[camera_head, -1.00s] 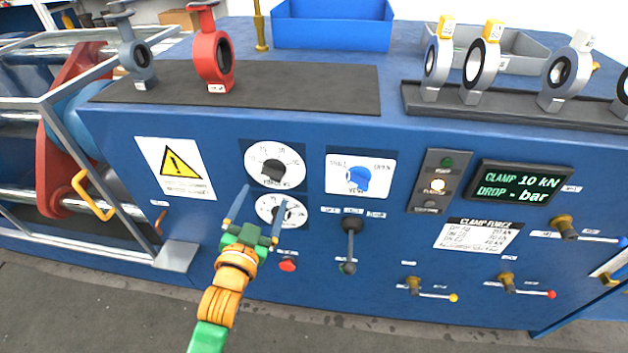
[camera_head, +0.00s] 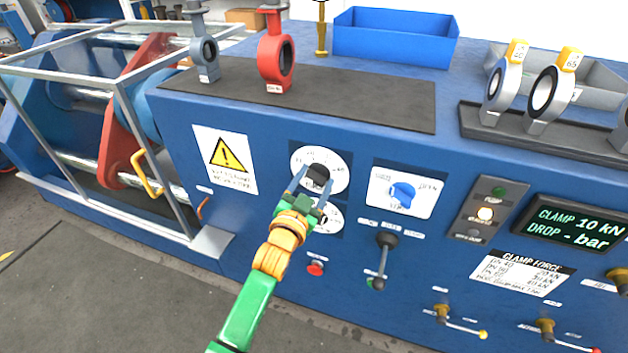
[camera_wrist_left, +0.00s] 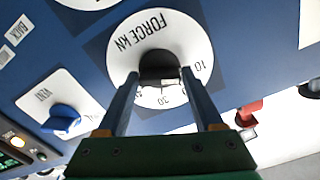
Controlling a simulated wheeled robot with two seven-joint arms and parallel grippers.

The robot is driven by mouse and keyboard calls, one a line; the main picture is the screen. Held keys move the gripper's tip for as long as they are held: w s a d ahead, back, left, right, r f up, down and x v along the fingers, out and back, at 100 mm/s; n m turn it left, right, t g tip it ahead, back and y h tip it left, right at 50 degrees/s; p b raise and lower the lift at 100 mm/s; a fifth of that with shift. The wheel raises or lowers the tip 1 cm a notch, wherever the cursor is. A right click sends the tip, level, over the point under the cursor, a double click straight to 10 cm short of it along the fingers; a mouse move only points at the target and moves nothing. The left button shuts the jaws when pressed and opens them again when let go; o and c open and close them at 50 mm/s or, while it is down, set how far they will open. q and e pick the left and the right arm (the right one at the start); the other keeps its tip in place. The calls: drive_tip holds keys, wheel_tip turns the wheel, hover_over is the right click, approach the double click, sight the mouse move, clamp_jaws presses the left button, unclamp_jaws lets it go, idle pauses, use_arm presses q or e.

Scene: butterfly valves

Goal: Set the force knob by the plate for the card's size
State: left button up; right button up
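The black force knob (camera_head: 318,173) sits on the upper white dial (camera_head: 335,157) of the blue panel. In the wrist view the knob (camera_wrist_left: 158,66) shows on the dial marked FORCE kN (camera_wrist_left: 150,30). My left gripper (camera_head: 315,181) is at the knob, one finger on each side. Slim gaps seem to show beside the knob, so the fingers look open around it. The display (camera_head: 572,230) reads CLAMP 10 kN, DROP - bar. The CLAMP FORCE plate (camera_head: 522,273) lists sizes and forces in small, blurred print. A red valve (camera_head: 276,62) carries a small unreadable card. My right gripper is out of view.
A second dial (camera_head: 328,217) lies just below, partly behind my gripper. The blue vent knob (camera_head: 402,193), a black lever (camera_head: 384,258) and a red button (camera_head: 315,268) are nearby. A blue bin (camera_head: 395,42) and tagged valves (camera_head: 543,92) stand on top.

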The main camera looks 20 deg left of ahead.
use_arm(q)
drive_tip(key=c, duration=0.7)
drive_tip(key=m+p, duration=0.1)
drive_tip(key=m, duration=0.2)
drive_tip(key=shift+d+r+m, duration=0.1)
drive_tip(key=shift+m, duration=0.2)
drive_tip(key=m, duration=0.4)
drive_tip(key=shift+m, duration=0.4)
drive_tip(key=m, duration=0.5)
drive_tip(key=shift+f, duration=0.25)
drive_tip(key=shift+f+m+p, duration=0.1)
drive_tip(key=shift+m+p, duration=0.2)
drive_tip(key=shift+m, duration=1.9)
